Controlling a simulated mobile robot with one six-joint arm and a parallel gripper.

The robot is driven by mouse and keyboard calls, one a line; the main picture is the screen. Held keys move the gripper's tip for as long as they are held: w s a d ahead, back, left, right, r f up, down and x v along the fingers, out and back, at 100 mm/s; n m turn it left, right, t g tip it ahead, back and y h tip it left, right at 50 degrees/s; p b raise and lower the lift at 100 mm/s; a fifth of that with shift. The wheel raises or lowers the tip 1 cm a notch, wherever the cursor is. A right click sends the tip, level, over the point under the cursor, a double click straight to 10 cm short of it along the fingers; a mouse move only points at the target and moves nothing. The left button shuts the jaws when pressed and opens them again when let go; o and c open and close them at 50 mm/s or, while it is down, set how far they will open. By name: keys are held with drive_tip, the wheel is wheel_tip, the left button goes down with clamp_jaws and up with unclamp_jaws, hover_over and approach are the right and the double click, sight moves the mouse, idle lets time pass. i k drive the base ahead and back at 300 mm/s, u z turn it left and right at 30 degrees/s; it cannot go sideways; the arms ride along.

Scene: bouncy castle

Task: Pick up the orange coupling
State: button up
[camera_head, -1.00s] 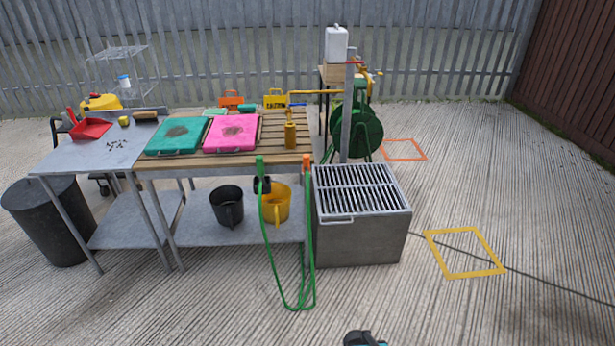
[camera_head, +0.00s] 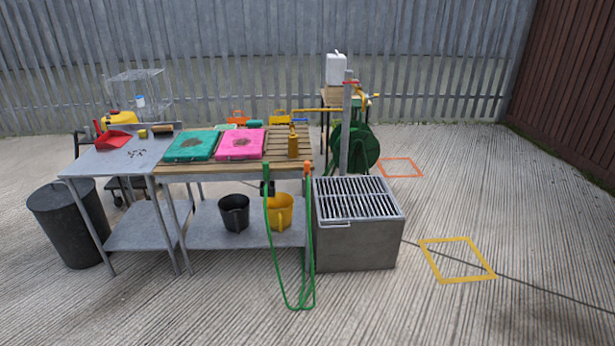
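The orange coupling (camera_head: 307,168) is a small orange piece at the front right edge of the wooden bench. It sits at the upper end of one side of a green hose (camera_head: 311,245), which hangs down in a loop almost to the ground. The hose's other end rises to the bench edge a little to the left. My gripper is not in view.
A grey grated sink box (camera_head: 357,245) stands just right of the coupling. The slatted bench (camera_head: 275,147) carries green and pink boards. Black (camera_head: 233,213) and yellow buckets stand on the shelf below. Open concrete lies in front and to the right.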

sight(306, 164)
drive_tip(key=z, duration=1.05)
drive_tip(key=k, duration=0.15)
drive_tip(key=u, duration=2.7)
drive_tip(key=i, duration=1.55)
drive_tip(key=z, duration=0.5)
